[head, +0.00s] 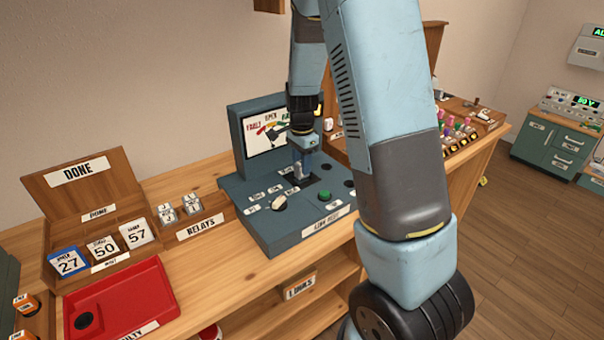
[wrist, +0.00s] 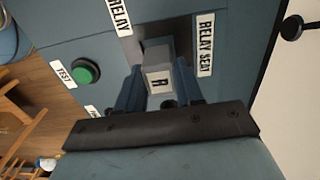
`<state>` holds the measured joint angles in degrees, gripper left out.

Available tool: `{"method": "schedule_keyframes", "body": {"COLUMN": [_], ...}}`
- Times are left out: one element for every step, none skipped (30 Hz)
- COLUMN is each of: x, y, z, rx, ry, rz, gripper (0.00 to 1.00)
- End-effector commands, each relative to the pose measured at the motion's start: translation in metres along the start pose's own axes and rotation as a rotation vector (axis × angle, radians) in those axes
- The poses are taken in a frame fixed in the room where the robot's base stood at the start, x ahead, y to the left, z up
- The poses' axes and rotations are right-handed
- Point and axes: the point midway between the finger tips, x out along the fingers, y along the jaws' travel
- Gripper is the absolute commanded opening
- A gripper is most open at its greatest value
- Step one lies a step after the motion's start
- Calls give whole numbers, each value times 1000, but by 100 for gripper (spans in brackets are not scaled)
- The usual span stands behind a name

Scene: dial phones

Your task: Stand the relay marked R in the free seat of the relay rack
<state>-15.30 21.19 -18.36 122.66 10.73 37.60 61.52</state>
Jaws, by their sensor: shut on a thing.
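My gripper (head: 301,152) is shut on the relay marked R (wrist: 159,80), a pale block whose R faces the wrist camera. In the head view the relay (head: 300,172) shows as a small light block under the fingers, at the dark relay seat (head: 319,183) of the blue-grey test console. I cannot tell whether its foot is in the seat or just above it. The wooden relay rack (head: 200,228), labelled RELAYS, stands left of the console. Pale relays (head: 166,213) stand in its left and middle; its right end looks empty.
The console has a green TEST button (head: 325,194), knobs and an upright screen (head: 266,132). Left of the rack are a wooden DONE box (head: 95,215) with number cards and a red tray (head: 125,300). My arm hides part of the bench's right side.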

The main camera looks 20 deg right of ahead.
Motion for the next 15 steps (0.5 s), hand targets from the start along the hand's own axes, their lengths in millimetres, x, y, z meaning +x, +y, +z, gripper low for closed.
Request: {"method": "schedule_keyframes", "body": {"x": [-3,-5,-7,-8,-10,-11,-13,-14,-16,-17,-19,-21,-22,-24,-26], "y": [0,0,0,0,0,0,0,0,0,0,0,0,0,0,0], "z": [0,0,0,0,0,0,0,0,0,0,0,0,0,0,0], "rx": [0,0,0,0,0,0,0,0,0,0,0,0,0,0,0], "ry": [0,0,0,0,0,0,0,0,0,0,0,-1,-1,0,0], "rz": [-1,-1,-1,-1,-1,-1,-1,-1,-1,-1,-1,0,-1,-1,-1], "gripper": [5,5,5,5,5,5,5,5,5,5,5,5,5,5,5]}}
